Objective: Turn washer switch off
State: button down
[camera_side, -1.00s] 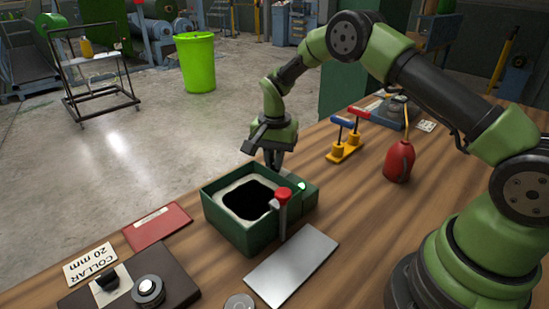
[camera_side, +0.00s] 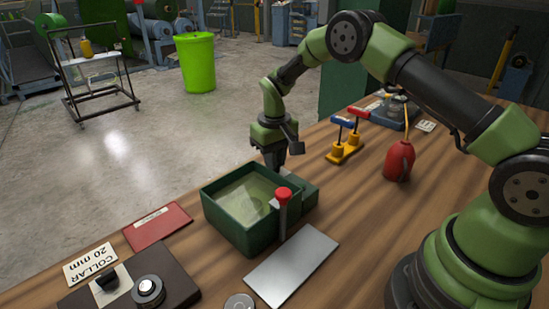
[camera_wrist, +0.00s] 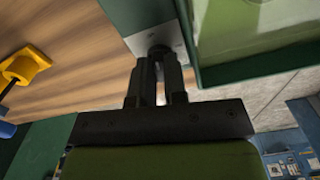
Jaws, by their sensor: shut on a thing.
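The washer is a green box (camera_side: 236,243) with an open top, near the middle of the side view. Murky greenish liquid (camera_side: 245,200) lies still inside, with a faint round shape in it. A small green housing (camera_side: 309,196) adjoins its right side, and no light shows lit on it. My gripper (camera_side: 275,162) points down at the housing's far end. In the wrist view my gripper (camera_wrist: 158,70) is shut on the dark switch knob (camera_wrist: 160,50), which stands on a grey plate (camera_wrist: 150,38). The fingers mostly hide the knob.
A red-topped post (camera_side: 283,196) stands at the box's front right, close to my gripper. A grey metal plate (camera_side: 292,265), red oil can (camera_side: 399,161), yellow stand (camera_side: 346,150) and red booklet (camera_side: 157,226) lie around. Bare wood is free right of the box.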

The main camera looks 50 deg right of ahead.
jog(key=shift+n, duration=1)
jog(key=c, duration=1.2)
grip_release()
jog(key=shift+o, duration=0.2)
notch_tip(320, 180, up, 10)
